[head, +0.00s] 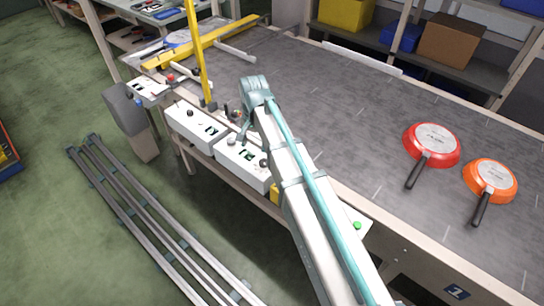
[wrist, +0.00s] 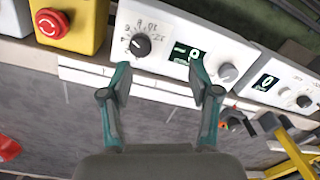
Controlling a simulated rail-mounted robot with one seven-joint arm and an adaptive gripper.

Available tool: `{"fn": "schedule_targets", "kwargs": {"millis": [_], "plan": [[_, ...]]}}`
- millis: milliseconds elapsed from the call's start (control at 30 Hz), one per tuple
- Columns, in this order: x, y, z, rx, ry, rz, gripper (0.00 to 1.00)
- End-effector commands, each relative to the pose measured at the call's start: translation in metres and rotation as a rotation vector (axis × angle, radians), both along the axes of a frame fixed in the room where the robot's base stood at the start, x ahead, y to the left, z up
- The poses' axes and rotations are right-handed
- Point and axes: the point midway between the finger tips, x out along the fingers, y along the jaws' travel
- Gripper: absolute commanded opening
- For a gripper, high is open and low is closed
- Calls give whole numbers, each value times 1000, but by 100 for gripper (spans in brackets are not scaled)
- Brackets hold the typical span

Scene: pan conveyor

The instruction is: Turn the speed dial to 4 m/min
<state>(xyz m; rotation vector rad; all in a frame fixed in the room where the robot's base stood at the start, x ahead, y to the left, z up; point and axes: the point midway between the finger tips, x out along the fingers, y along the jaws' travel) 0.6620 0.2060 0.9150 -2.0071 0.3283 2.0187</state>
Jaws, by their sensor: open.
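A white control box (wrist: 165,30) fills the upper middle of the wrist view. It carries a dark dial (wrist: 140,45) with a printed scale around it, a lit green display (wrist: 187,53) and a paler knob (wrist: 228,72). The small print and digits are too blurred to read surely. My gripper (wrist: 158,72) is open and empty, its fingertips spread in front of the box, with the dial between and above them in the picture. I see no contact with the dial. In the head view the same box (head: 232,166) stands at the table's front edge, partly behind my arm.
A second control box (wrist: 290,75) sits to the right in the wrist view. A red emergency stop (wrist: 52,24) on a yellow housing is at left. A yellow post (head: 197,55) rises near the boxes. Red (head: 432,145) and orange (head: 490,180) pans lie on the grey conveyor (head: 370,110).

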Motion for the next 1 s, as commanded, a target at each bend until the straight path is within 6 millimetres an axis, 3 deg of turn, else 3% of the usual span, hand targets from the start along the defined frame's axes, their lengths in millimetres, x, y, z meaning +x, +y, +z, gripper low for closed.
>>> {"fn": "schedule_targets", "kwargs": {"millis": [100, 267, 1000], "plan": [[-3, -17, 16, -25, 1, -82, 62], [-3, -22, 13, -35, 3, -107, 62], [-3, -21, -80, -34, 3, -103, 62]]}}
